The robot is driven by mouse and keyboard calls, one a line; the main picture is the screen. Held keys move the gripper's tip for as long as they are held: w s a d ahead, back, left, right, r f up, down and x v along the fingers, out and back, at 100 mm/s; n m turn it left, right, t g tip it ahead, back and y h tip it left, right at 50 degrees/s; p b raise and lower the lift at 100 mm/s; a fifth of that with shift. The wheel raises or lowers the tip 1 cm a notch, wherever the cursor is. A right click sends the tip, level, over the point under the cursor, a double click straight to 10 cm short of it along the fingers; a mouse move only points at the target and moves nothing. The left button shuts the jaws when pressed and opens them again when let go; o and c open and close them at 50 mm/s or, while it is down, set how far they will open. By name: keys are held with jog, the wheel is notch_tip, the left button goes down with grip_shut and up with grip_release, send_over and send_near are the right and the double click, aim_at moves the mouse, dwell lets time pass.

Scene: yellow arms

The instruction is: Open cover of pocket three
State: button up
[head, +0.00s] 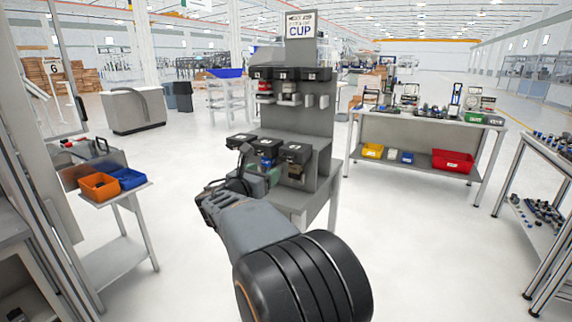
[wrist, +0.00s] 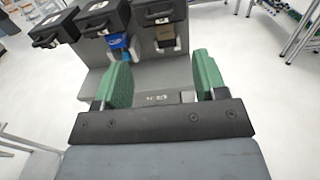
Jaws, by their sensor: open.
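A grey stand (head: 300,120) carries an upper row of black covers (head: 290,73) and a lower row of three black covers. The lower ones are the left (head: 238,139), middle (head: 266,143) and right (head: 296,152). In the wrist view, the lower covers show as black boxes with handles: left (wrist: 53,27), middle (wrist: 104,17) and right (wrist: 158,10). Their pocket numbers are too small to read. My gripper (wrist: 163,78) is open and empty, its green fingers apart, in front of and below the right cover. No contact shows. In the head view my arm partly hides the lower row.
Beneath the lower covers show a blue part (wrist: 118,43) and a brown part (wrist: 166,32). A side table with orange (head: 100,186) and blue bins stands left. A workbench (head: 420,125) with several items stands right.

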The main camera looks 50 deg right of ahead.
aim_at(286, 158)
jog(key=x, duration=1.3)
jog(key=shift+c, duration=0.3)
